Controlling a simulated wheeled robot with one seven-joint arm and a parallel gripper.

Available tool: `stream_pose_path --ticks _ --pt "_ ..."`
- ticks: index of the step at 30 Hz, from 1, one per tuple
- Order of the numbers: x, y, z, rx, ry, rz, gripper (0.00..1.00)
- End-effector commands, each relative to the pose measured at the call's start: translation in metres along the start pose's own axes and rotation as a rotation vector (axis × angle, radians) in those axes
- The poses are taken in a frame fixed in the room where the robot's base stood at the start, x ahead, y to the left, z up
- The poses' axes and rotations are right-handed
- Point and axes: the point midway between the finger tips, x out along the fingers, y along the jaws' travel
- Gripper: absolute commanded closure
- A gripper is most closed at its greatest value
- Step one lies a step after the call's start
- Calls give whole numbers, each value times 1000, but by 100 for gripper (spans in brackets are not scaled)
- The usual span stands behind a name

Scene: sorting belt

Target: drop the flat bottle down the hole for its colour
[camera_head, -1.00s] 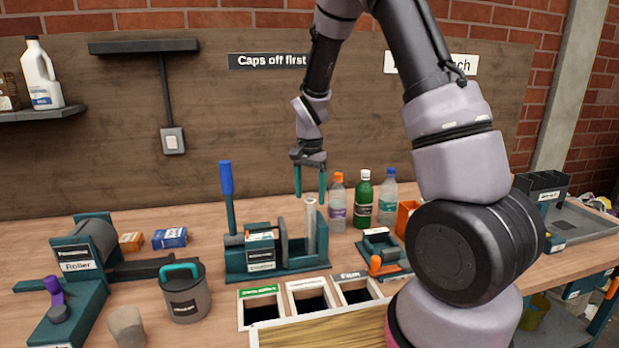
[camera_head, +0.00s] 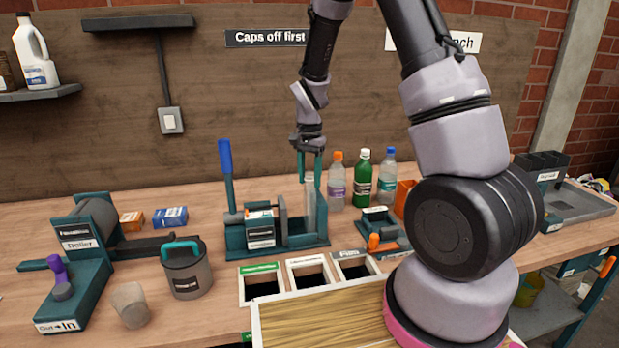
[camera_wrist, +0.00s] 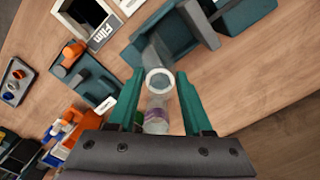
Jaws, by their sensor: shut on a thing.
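The flat bottle (camera_head: 309,205) is clear and pale. It stands upright at the right end of the teal press (camera_head: 234,239) on the bench. My gripper (camera_head: 310,178) points down with its teal fingers shut on the bottle's upper part. In the wrist view a round pale rim (camera_wrist: 160,81) shows between the fingers. Three framed holes lie in front of the press: a green-labelled hole (camera_head: 261,268), a white-labelled middle hole (camera_head: 307,262) and one marked Film (camera_head: 350,255). The middle label is too small to read.
Capped bottles, one orange-capped (camera_head: 337,185), one green (camera_head: 362,182) and one blue-capped (camera_head: 386,182), stand right of my gripper. A small teal fixture (camera_head: 382,238) stands right of the press. A lidded grey pot (camera_head: 188,275) and roller machine (camera_head: 82,243) stand left.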

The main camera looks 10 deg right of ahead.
Motion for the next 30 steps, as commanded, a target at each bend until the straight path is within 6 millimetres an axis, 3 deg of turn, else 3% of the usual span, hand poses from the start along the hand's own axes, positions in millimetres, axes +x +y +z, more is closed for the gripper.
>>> stream_pose_path --ticks 30 --pt "-41 0 0 0 1 -2 100"
